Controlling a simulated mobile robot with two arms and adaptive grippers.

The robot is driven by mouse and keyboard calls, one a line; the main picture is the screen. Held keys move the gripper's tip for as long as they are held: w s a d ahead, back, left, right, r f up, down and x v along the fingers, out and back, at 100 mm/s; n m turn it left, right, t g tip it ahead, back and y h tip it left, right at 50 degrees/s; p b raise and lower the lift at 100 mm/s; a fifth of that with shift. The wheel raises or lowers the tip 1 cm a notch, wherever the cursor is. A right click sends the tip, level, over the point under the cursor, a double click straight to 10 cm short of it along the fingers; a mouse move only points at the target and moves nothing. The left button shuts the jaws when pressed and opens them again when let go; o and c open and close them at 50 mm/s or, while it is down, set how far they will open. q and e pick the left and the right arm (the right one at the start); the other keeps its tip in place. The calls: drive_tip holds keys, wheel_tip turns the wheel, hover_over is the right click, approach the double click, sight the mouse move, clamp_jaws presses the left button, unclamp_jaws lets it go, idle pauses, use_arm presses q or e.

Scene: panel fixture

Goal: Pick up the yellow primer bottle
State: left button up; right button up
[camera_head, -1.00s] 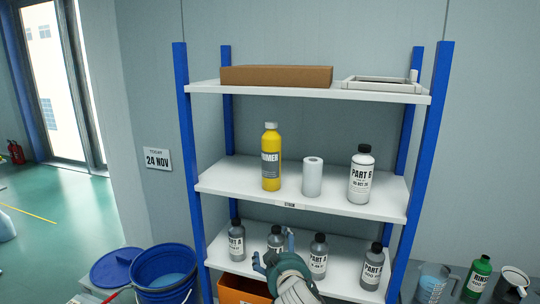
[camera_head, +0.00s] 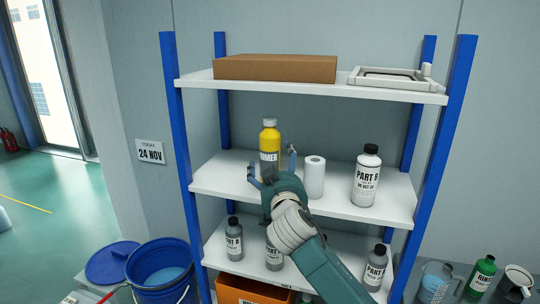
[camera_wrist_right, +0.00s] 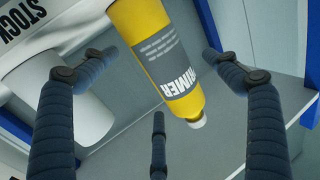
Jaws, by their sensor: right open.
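The yellow primer bottle (camera_head: 270,140) stands on the middle shelf (camera_head: 222,178), with a grey label and a pale cap. In the head view my right gripper (camera_head: 272,166) is in front of its lower part and hides its base. In the right wrist view the primer bottle (camera_wrist_right: 160,60) appears upside down between the spread fingers of my right gripper (camera_wrist_right: 155,105). The gripper is open, and I see no finger closed on the bottle. My left gripper is not in view.
A white roll (camera_head: 314,177) stands close to the right of the bottle, and a white Part B bottle (camera_head: 366,176) is farther right. Grey bottles (camera_head: 233,238) stand on the lower shelf. A brown box (camera_head: 275,68) lies on the top shelf. Blue posts (camera_head: 182,150) flank the shelves.

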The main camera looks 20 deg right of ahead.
sight(276, 161)
drive_tip(key=x, duration=0.2)
drive_tip(key=p+x, duration=0.1)
drive_tip(key=shift+w+d+r+p, duration=0.15)
drive_tip(key=shift+w+r+p, duration=0.1)
drive_tip(key=shift+w+p, duration=0.1)
drive_tip(key=shift+w+f, duration=0.1)
drive_tip(key=shift+w, duration=0.1)
drive_tip(key=c, duration=1.4)
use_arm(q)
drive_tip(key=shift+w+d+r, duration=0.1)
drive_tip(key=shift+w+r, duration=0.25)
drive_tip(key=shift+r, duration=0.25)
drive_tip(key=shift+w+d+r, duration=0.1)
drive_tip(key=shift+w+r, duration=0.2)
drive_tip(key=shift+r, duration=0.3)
use_arm(e)
drive_tip(key=shift+c, duration=0.6)
